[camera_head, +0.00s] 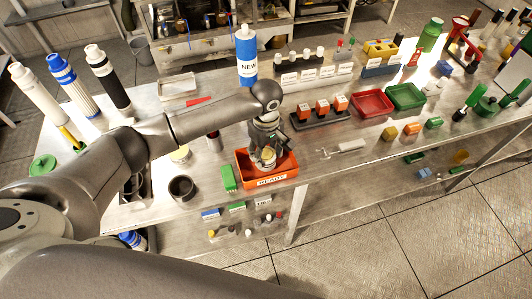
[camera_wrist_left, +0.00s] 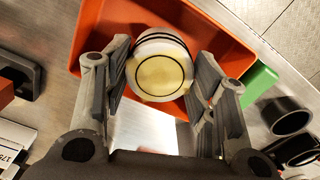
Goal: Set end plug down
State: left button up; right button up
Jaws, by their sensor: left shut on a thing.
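The end plug (camera_wrist_left: 160,76) is a short white cylinder with dark rings round its side and a pale yellow face with a black circle. It also shows in the head view (camera_head: 266,157). My left gripper (camera_head: 265,148) is shut on it, with a finger on each side in the left wrist view (camera_wrist_left: 164,80). The plug is over or inside an orange tray (camera_head: 270,181) labelled READY. Whether it touches the tray floor I cannot tell. My right gripper does not show.
A green block (camera_head: 228,178) and a dark cup (camera_head: 183,188) stand left of the tray. A black rack of orange blocks (camera_head: 321,117) is at its right. Red (camera_head: 372,103) and green (camera_head: 405,96) trays lie farther right. A blue NEW bottle (camera_head: 246,57) stands behind.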

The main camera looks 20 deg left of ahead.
aim_at(266, 154)
pick_arm(q)
jog(key=shift+f, duration=0.75)
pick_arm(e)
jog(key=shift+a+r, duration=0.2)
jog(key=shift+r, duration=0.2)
pick_arm(q)
jog(key=shift+f, duration=0.15)
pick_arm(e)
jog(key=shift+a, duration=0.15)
pick_arm(q)
jog(key=o, duration=1.1)
jog(key=shift+o, duration=0.2)
jog(key=shift+r, duration=0.4)
notch_tip(266, 154, up, 11)
jog(key=b, duration=0.2)
jog(key=shift+r, duration=0.2)
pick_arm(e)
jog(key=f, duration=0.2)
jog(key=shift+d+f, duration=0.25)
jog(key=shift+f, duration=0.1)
